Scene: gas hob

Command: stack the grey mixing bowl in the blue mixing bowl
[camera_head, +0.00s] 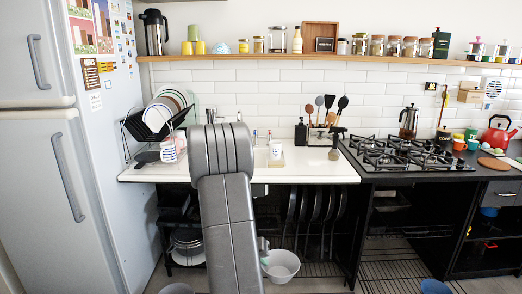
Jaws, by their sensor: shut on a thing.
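The pale grey mixing bowl (284,268) hangs upright in front of the lower shelf, just right of my arm. My gripper (265,257) is mostly hidden behind my arm; a small part shows at the bowl's left rim, shut on it. The blue mixing bowl (435,287) shows at the bottom edge, right of centre, well to the right of the grey bowl. Only its upper part is in view, and I cannot see inside it.
Another, darker grey round bowl (176,288) is cut off at the bottom edge, left of my arm. Dark pans (314,217) hang under the white counter (330,173). A black wire rack (400,268) stands low under the hob (400,153). A fridge (75,190) bounds the left.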

